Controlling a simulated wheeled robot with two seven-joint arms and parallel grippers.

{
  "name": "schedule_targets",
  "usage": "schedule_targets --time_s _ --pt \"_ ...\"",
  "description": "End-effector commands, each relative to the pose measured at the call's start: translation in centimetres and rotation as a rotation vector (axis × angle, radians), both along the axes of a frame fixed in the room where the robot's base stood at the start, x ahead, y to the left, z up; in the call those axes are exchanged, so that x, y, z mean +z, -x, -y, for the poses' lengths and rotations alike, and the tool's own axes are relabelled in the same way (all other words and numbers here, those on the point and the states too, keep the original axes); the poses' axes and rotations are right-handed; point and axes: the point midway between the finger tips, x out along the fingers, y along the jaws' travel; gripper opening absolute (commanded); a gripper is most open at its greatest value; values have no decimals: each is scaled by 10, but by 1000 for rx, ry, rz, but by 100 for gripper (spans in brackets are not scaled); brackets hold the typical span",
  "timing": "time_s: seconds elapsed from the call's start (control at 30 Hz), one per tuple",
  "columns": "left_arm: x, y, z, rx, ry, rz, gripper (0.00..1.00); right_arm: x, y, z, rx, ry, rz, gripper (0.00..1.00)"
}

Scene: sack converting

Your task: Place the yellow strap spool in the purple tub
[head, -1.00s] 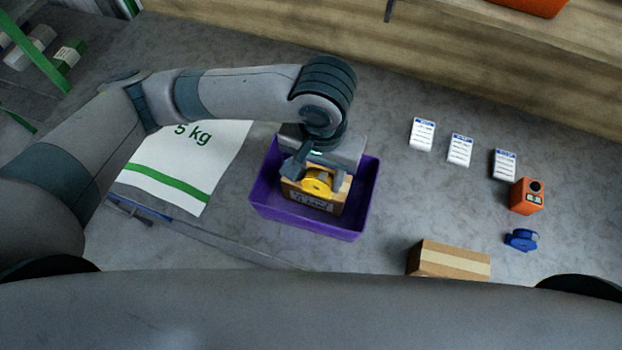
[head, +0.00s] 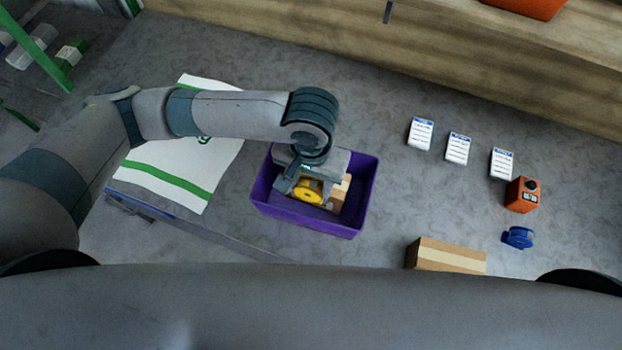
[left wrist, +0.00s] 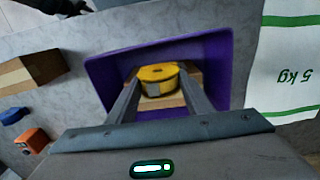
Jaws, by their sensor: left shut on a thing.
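The yellow strap spool (head: 309,191) is between the fingers of my left gripper (head: 312,190), which is shut on it. The spool also shows in the left wrist view (left wrist: 158,80) between the two fingertips. The purple tub (head: 365,195) stands on the grey table under the gripper, and its walls surround the spool in both views. A cardboard box (head: 341,190) lies in the tub, beside and partly behind the spool. I cannot tell whether the spool touches the box or the tub floor. My right gripper is not in view.
A white sack marked 5 kg (head: 165,165) lies left of the tub. To the right are several white label cards (head: 458,149), an orange device (head: 522,195), a blue spool (head: 518,237) and a taped cardboard box (head: 445,257). The table between tub and cards is clear.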

Motion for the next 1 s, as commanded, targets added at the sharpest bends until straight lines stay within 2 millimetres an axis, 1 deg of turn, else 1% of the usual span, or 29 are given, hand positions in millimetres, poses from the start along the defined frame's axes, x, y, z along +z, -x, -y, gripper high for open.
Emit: schedule_targets --time_s 0.27,0.87,0.9,0.93,0.97,1.0 --pt "-1 0 0 0 0 0 24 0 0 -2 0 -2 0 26" --pt "-12 0 0 -1 0 0 24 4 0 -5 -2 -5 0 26" --pt "-12 0 0 -1 0 0 53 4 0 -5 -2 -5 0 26" --pt "-12 0 0 -1 0 0 61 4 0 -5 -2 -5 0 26" --pt "-12 0 0 -1 0 0 65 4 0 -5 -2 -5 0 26" --pt "-12 0 0 -1 0 0 65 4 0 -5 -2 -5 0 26"
